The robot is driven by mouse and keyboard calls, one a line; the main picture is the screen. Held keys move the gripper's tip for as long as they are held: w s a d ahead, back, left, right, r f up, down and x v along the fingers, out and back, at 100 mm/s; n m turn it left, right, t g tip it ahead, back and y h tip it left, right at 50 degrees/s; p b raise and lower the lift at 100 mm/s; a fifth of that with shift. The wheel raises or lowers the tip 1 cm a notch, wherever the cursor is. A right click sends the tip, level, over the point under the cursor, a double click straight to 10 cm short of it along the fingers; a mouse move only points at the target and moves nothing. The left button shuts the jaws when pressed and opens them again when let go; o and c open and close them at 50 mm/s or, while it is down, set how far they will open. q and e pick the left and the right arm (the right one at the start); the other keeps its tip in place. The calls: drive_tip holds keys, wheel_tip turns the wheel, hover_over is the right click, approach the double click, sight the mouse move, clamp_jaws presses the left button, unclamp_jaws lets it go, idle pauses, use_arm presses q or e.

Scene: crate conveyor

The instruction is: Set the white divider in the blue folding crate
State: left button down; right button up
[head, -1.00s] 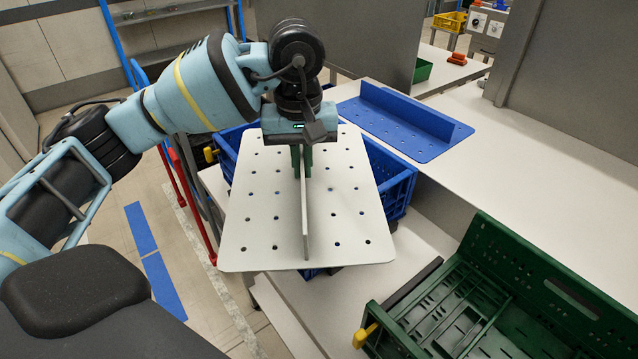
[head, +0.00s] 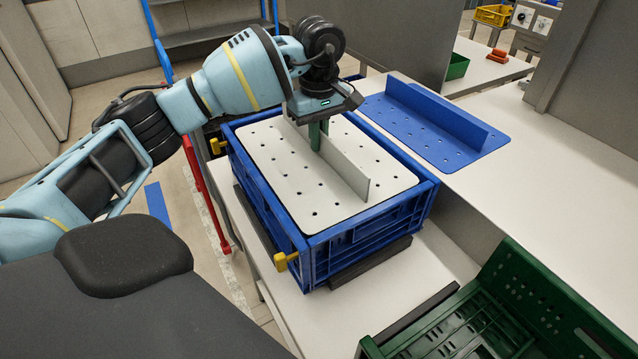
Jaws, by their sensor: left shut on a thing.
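The white divider (head: 290,179) is a flat perforated plate with an upright fin along its middle. It lies level within the rim of the blue folding crate (head: 372,236), lined up with the crate's walls. How far down it sits at the far side is hard to tell. My left gripper (head: 318,137) points down over the plate and is shut on the divider's fin. The crate has yellow latches at its left corners and stands on a white surface. My right gripper is not in view.
A blue perforated divider (head: 436,125) with a fin lies on the white table behind, to the right. A green crate (head: 540,290) stands at the lower right. Dark rails (head: 432,305) lie on the white surface. A red upright (head: 206,195) stands left of the blue crate.

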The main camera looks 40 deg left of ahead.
use_arm(q)
wheel_tip(320, 180, down, 8)
drive_tip(key=shift+r, duration=0.1)
drive_tip(key=shift+f, duration=2.25)
drive_tip(key=shift+f, duration=0.15)
drive_tip(key=c, duration=1.6)
unclamp_jaws()
